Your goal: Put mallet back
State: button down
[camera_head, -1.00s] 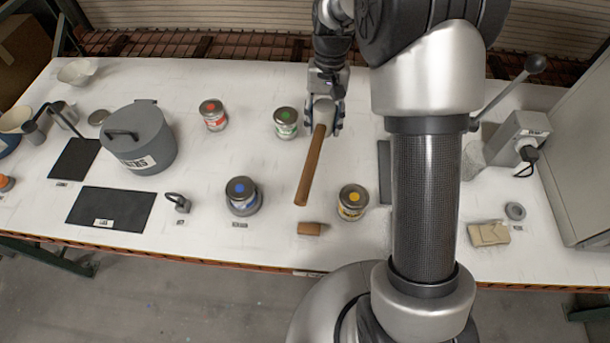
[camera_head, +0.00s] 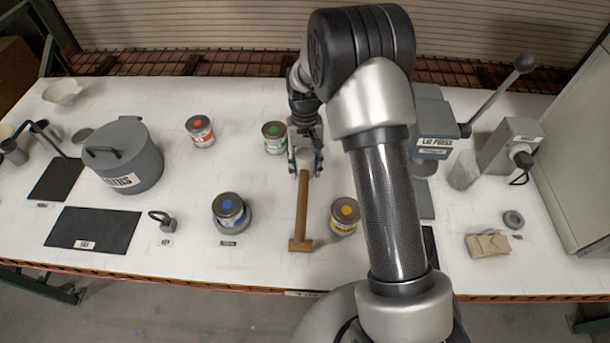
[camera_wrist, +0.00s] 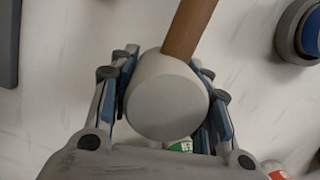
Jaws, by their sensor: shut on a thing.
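The mallet has a pale grey head (camera_wrist: 165,105) and a brown wooden handle (camera_head: 302,205). My gripper (camera_head: 305,150) is shut on the head, with blue-padded fingers on both sides of it in the wrist view. The handle points toward the table's front edge. In the head view its end meets a small brown block (camera_head: 300,246) on the table; whether they touch I cannot tell.
The blue-dot can (camera_head: 229,210) stands left of the handle and the yellow-dot can (camera_head: 344,215) right of it. The green-dot can (camera_head: 275,138) is close left of my gripper. The lid press (camera_head: 436,130) stands to the right.

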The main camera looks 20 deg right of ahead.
notch_tip(320, 180, down, 4)
jog(key=shift+f+b, duration=0.2)
jog(key=shift+b, duration=0.2)
jog(key=c, duration=1.3)
grip_release()
jog(key=shift+f, duration=0.15)
jog(key=shift+c, duration=0.2)
jog(key=o, duration=0.5)
